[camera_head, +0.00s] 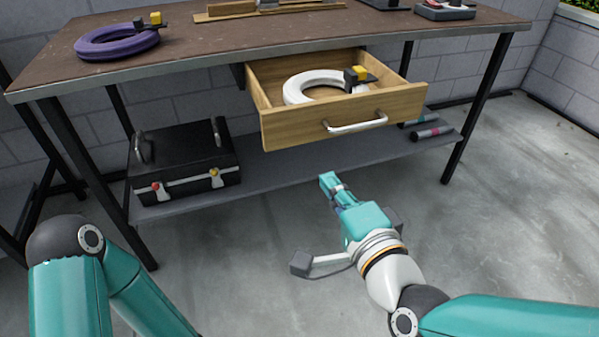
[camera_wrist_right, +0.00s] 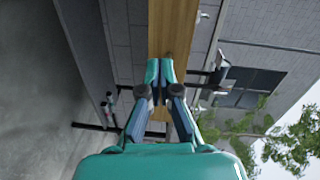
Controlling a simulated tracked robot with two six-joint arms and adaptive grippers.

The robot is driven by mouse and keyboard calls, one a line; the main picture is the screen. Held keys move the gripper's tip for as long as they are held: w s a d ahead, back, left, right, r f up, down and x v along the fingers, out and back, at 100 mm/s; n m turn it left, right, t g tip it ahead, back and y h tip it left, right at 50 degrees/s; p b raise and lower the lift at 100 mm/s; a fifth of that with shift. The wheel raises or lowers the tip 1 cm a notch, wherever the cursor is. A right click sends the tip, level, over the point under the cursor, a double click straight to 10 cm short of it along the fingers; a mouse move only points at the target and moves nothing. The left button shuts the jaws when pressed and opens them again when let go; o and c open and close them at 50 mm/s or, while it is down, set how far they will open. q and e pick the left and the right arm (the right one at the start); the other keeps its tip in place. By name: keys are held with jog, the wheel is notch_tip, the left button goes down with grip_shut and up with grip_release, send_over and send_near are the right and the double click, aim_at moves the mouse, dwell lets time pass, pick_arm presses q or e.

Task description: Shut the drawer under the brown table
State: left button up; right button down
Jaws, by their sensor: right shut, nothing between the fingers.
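The wooden drawer (camera_head: 345,125) under the brown table (camera_head: 300,40) is pulled out. It has a silver bar handle (camera_head: 356,123), and a white ring (camera_head: 315,85) with a yellow and black piece lies inside. My right gripper (camera_head: 328,179) is shut and empty, below and in front of the drawer, apart from the handle in the head view. In the right wrist view the shut fingertips (camera_wrist_right: 160,70) overlap the drawer's wooden front (camera_wrist_right: 172,35); I cannot tell from that view whether they touch. Of my left arm only links show; its gripper is out of view.
A purple ring (camera_head: 117,42) lies on the tabletop at left. A black toolbox (camera_head: 183,165) stands on the grey lower shelf (camera_head: 275,172), with small cylinders (camera_head: 432,132) at its right. Table legs (camera_head: 476,108) stand either side. The floor in front is clear.

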jog(key=s+b, duration=0.1)
jog(key=m+t+p, duration=0.1)
jog(key=p, duration=0.6)
send_near(296, 128)
jog(key=b+x, duration=0.1)
jog(key=x, duration=0.5)
jog(key=shift+w+b, duration=0.2)
jog(key=shift+b, duration=0.1)
pick_arm(q)
notch_tip(296, 128, up, 3)
pick_arm(e)
jog(key=shift+w+a, duration=0.1)
jog(key=shift+w, duration=0.25)
